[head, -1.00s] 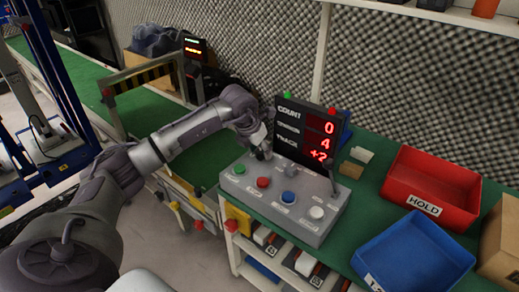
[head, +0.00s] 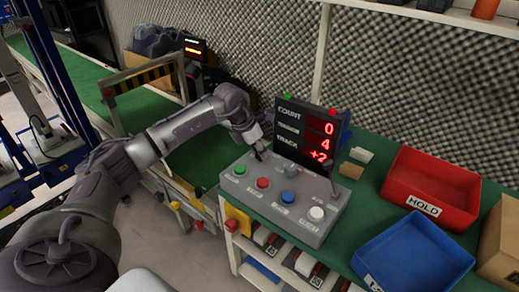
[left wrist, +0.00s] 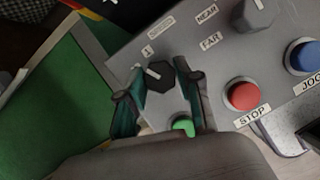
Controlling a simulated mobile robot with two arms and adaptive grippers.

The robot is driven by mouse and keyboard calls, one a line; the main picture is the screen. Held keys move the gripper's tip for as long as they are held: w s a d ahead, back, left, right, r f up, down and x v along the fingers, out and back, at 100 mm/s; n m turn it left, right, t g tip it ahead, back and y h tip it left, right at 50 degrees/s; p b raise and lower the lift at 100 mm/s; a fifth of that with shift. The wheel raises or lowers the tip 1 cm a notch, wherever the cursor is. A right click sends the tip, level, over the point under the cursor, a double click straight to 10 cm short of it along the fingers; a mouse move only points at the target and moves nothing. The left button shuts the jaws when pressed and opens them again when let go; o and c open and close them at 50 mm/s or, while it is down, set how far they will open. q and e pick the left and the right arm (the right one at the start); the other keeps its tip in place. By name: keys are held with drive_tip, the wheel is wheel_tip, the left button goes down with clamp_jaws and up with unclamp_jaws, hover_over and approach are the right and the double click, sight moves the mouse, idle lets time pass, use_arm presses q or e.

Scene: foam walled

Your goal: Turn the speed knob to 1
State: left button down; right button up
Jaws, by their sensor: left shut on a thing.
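The grey control box (head: 308,232) stands on the green bench. The dark speed knob (left wrist: 158,76) shows in the left wrist view below the SPEED label (left wrist: 160,27). Its white pointer line is aimed toward the upper left, near a small mark that looks like a 1. My left gripper (left wrist: 156,92) has a finger on either side of this knob and is shut on it. In the head view my left gripper (head: 262,153) is at the box's back left and mostly hides the knob. My right gripper is not in view.
The green button (head: 240,169), red STOP button (head: 263,183), blue button (head: 288,198) and white button (head: 317,213) line the box's front. A second knob (left wrist: 255,14) is close by. A display (head: 310,135) stands behind. The red HOLD bin (head: 437,183) and blue bin (head: 415,250) are right.

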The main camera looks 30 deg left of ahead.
use_arm(q)
drive_tip(key=shift+r+m+h, duration=0.1)
drive_tip(key=shift+m+h, duration=0.3)
drive_tip(key=shift+m, duration=0.4)
drive_tip(key=m, duration=0.2)
drive_tip(key=shift+w+a+m+g+h, duration=0.1)
drive_tip(key=shift+m+g+h, duration=0.2)
drive_tip(key=shift+g, duration=0.1)
drive_tip(key=shift+m, duration=0.3)
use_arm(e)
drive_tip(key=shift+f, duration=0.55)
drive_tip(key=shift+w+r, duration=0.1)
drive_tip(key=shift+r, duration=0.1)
use_arm(q)
drive_tip(key=c, duration=1)
unclamp_jaws()
drive_tip(key=shift+o, duration=1.1)
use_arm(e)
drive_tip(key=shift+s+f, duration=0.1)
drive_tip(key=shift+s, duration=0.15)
